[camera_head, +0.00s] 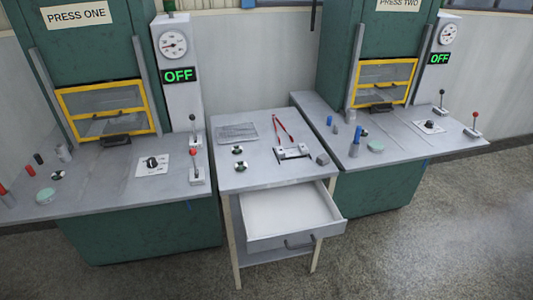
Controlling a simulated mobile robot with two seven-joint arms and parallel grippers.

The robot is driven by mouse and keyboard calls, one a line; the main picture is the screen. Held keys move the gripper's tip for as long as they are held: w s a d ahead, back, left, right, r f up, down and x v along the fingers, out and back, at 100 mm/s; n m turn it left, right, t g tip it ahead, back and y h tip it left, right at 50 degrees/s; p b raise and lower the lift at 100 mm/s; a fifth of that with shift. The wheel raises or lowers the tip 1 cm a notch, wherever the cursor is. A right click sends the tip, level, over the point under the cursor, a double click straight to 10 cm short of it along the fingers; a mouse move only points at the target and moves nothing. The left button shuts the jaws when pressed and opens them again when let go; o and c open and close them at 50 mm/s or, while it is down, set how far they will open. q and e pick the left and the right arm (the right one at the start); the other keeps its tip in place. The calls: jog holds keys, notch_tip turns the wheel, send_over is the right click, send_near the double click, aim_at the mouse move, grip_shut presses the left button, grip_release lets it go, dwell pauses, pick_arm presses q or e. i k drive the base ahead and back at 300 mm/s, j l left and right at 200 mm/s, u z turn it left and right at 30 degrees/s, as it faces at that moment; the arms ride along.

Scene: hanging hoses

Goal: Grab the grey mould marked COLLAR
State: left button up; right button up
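No mark reading COLLAR is legible in the head view, so I cannot tell which thing is the mould. On the middle table (270,178) lies a flat grey plate (238,132) with faint markings at the back left. A grey and dark bracket-like piece (292,152) lies near the table's middle right. A small grey block (322,158) sits at the right edge. Neither of my grippers is in view.
The table's drawer (290,212) is pulled open and looks empty. Red-handled tongs (283,128) lie behind the bracket-like piece. Press one (105,110) and press two (385,82) flank the table, both displays reading OFF. Floor in front is clear.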

aim_at(302, 149)
jog(key=u, duration=1.7)
jog(key=l+u, duration=0.4)
jog(key=k+l+u, duration=0.15)
jog(key=l+u, duration=0.2)
jog(key=k+l, duration=0.15)
jog(key=l, duration=0.25)
jog(key=k+l, duration=0.15)
jog(key=l, duration=0.2)
jog(key=k+l, duration=0.2)
jog(key=l, duration=0.2)
jog(key=k+l, duration=0.15)
jog(key=l, duration=0.25)
jog(key=k+l, duration=0.15)
jog(key=l, duration=0.25)
